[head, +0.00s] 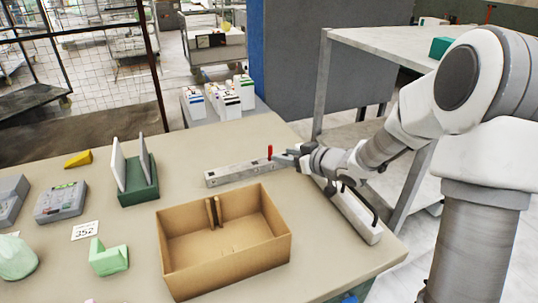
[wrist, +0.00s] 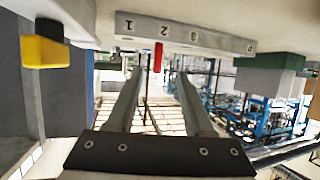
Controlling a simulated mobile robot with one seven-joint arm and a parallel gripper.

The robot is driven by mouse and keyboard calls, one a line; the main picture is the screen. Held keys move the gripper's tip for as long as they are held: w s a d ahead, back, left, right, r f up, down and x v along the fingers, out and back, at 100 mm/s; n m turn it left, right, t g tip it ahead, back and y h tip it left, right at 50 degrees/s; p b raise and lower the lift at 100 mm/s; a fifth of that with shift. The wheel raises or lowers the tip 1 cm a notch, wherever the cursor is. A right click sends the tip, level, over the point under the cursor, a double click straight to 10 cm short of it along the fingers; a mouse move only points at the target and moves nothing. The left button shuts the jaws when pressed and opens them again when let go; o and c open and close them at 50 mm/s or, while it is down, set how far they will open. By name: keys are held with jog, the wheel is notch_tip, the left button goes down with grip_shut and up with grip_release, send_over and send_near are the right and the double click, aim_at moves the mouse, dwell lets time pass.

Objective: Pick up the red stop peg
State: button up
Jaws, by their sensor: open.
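The red stop peg (head: 270,152) stands upright in a light grey bar (head: 232,173) on the table. In the wrist view, which is upside down, the peg (wrist: 157,58) hangs from the bar (wrist: 185,33), which carries dark marks. My gripper (head: 284,159) is low over the table, just right of the peg in the head view. In the wrist view its two fingers (wrist: 163,85) are apart with nothing held. The peg appears between the fingertips, towards the left one. I cannot tell how far the tips are from it.
An open cardboard box (head: 225,240) stands in front of the bar. A green holder with pale panels (head: 137,180) is to the left. A long pale bar (head: 352,216) lies beneath my arm. White cartons (head: 222,98) stand behind. Bare table lies left of the bar.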

aim_at(270, 153)
jog(key=b+x, duration=0.1)
jog(key=x, duration=0.4)
jog(key=shift+w+a+f, duration=0.1)
jog(key=shift+a+f, duration=0.05)
jog(key=shift+f, duration=0.05)
jog(key=b+x, duration=0.1)
jog(key=x, duration=0.4)
jog(key=shift+w+f, duration=0.15)
jog(key=shift+w, duration=0.25)
grip_shut()
